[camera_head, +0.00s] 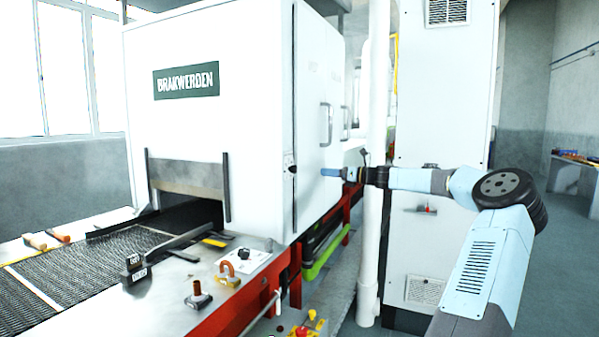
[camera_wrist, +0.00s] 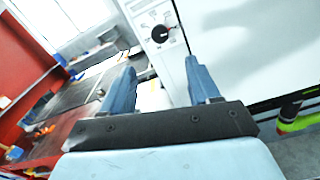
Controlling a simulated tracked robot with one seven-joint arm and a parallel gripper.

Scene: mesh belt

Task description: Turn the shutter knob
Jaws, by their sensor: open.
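The knob (camera_wrist: 160,34) is a round black dial on a pale plate with marks around it, in the upper middle of the wrist view. In the head view a small dark knob (camera_head: 291,168) shows at the near corner of the white machine. My gripper (camera_head: 328,172) is to the right of it in the head view, beside the machine's side doors. In the wrist view my gripper (camera_wrist: 162,76) has its two blue fingers wide apart with nothing between them. The knob lies beyond the fingertips, apart from them.
The white machine (camera_head: 240,125) has door handles (camera_head: 325,124) near my gripper. A mesh belt (camera_head: 75,280) runs out of its opening. A second dial plate (camera_head: 243,260), a padlock-like orange item (camera_head: 228,273) and tools lie on the front ledge. A white pipe (camera_head: 373,220) stands behind my arm.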

